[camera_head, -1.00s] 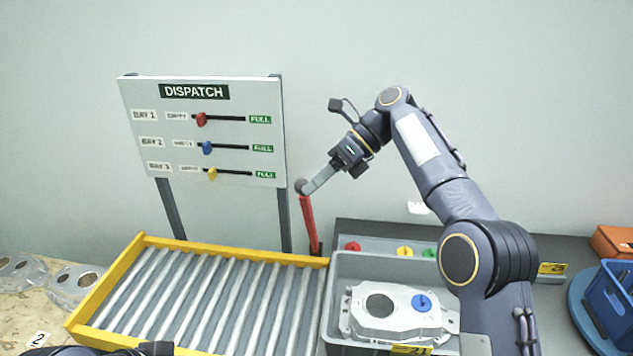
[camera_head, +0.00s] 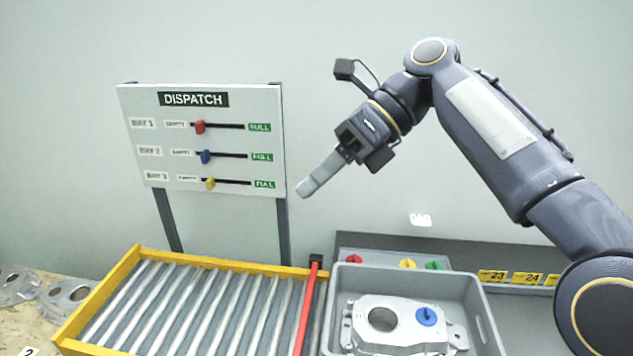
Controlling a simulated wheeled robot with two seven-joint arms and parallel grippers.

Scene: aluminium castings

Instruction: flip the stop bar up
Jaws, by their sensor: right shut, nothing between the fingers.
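The red stop bar (camera_head: 306,310) lies low along the right end of the roller conveyor (camera_head: 103,294), running from its dark hinge block (camera_head: 316,260) toward the front. Its near end runs close to the bottom of the picture. My right gripper (camera_head: 306,189) is shut and empty. It hangs in the air above and behind the hinge block, clear of the bar, in front of the wall. My left gripper is not in view.
A dispatch board (camera_head: 200,140) with three sliders stands behind the conveyor. Right of the bar, a grey tray (camera_head: 477,300) holds an aluminium casting (camera_head: 383,319) with a blue knob (camera_head: 427,316). Red, yellow and green knobs sit behind the tray. Castings (camera_head: 68,295) lie at left.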

